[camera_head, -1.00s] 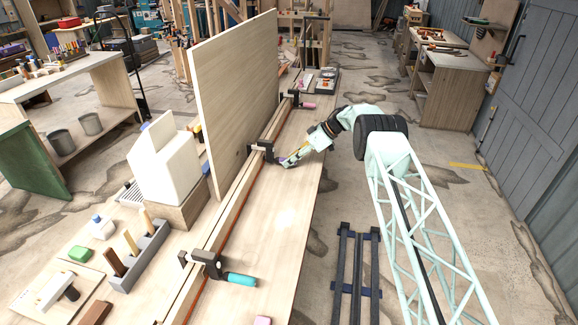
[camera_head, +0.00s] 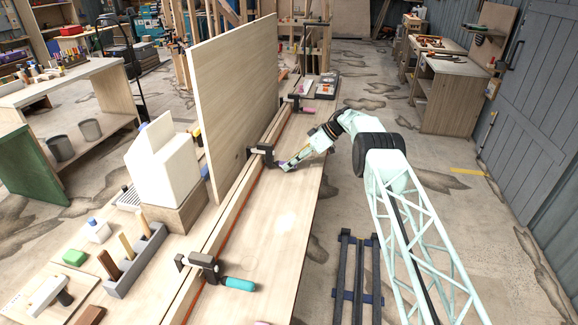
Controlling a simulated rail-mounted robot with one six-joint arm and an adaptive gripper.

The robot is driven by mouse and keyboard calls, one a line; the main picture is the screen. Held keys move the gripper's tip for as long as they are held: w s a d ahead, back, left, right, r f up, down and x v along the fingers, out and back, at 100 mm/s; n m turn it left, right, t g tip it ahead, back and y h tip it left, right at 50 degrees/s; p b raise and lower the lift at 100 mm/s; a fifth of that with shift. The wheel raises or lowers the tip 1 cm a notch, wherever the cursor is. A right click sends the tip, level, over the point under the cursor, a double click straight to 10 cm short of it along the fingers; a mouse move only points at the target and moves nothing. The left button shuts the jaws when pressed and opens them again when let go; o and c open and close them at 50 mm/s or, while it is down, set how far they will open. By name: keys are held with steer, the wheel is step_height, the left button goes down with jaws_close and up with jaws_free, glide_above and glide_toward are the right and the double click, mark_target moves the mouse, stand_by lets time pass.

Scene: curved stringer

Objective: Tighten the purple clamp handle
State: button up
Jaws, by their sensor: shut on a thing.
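Three black clamps sit along the wooden strip on the bench. The middle clamp (camera_head: 262,151) is at the far end of my arm. Its purple handle (camera_head: 284,167) shows only as a small patch at my gripper (camera_head: 286,166), which is shut on it; the fingers are small and partly hidden. The near clamp (camera_head: 203,266) has a teal handle (camera_head: 240,284). The far clamp (camera_head: 294,102) has a pink handle (camera_head: 308,110).
A tall wooden panel (camera_head: 235,95) stands upright left of the strip. A white block (camera_head: 163,165) and a grey holder with tools (camera_head: 136,260) are on the left. The bench top (camera_head: 280,215) between the near and middle clamps is clear.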

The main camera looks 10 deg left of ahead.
steer(key=o, duration=0.8)
steer(key=shift+a, duration=0.15)
steer(key=shift+o, duration=0.2)
steer(key=shift+r, duration=0.1)
steer(key=shift+v, duration=0.85)
steer(key=s+v, duration=0.1)
steer(key=v, duration=0.9)
steer(key=shift+w, duration=0.5)
steer(key=shift+r, duration=0.1)
